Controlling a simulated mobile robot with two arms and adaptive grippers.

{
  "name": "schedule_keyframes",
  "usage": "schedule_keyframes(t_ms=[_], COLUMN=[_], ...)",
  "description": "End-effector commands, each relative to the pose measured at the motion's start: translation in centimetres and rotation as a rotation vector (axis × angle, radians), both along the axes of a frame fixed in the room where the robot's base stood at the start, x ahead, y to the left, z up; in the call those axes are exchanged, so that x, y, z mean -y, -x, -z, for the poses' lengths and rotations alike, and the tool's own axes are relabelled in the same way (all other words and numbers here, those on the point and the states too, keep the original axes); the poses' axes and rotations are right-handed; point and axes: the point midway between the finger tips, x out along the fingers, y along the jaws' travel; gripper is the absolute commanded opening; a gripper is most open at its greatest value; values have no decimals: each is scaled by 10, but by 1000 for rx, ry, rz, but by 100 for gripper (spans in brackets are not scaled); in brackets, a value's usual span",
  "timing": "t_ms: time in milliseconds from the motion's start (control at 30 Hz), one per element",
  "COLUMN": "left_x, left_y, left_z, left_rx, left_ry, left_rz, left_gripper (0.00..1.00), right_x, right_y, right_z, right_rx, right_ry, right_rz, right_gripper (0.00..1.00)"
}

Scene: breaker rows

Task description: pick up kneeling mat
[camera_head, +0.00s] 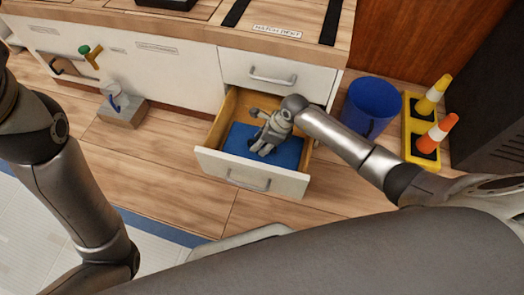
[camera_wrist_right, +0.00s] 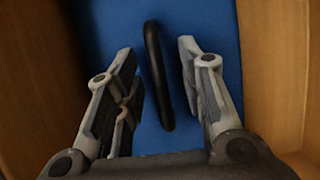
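The blue kneeling mat (camera_head: 288,152) lies in an open lower drawer (camera_head: 255,176). In the right wrist view the mat (camera_wrist_right: 205,18) fills the space between the drawer's wooden sides, and a black loop handle (camera_wrist_right: 157,75) stands out from it. My right gripper (camera_head: 265,147) reaches down into the drawer over the mat. In the right wrist view its fingers (camera_wrist_right: 160,75) are open, one on each side of the handle, with a gap on both sides. My left arm is at the left of the head view, but its gripper is not in view.
A closed drawer (camera_head: 272,76) sits above the open one. To the right stand a blue bin (camera_head: 371,108) and a yellow tray with cones (camera_head: 436,134). A grey block (camera_head: 122,110) stands on the floor at left. Floor before the drawer is clear.

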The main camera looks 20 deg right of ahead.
Motion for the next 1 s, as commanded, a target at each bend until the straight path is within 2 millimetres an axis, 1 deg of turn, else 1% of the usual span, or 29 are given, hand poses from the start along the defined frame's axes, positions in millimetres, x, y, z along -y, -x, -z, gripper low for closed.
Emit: schedule_keyframes(t_ms=[133,167,433,833,1000], left_x=[0,0,0,0,0], left_y=[0,0,0,0,1], left_z=[-1,0,0,-1,-4], left_rx=[0,0,0,1,5], left_ry=[0,0,0,0,2], left_rz=[0,0,0,1,2], left_gripper=[32,32,32,32,32], right_x=[0,0,0,0,0], right_y=[0,0,0,0,-1], right_z=[-1,-1,-1,-2,-8], right_rx=[0,0,0,1,2], right_ry=[0,0,0,-1,-1], right_rz=[0,0,0,0,-1], right_gripper=[36,34,0,0,0])
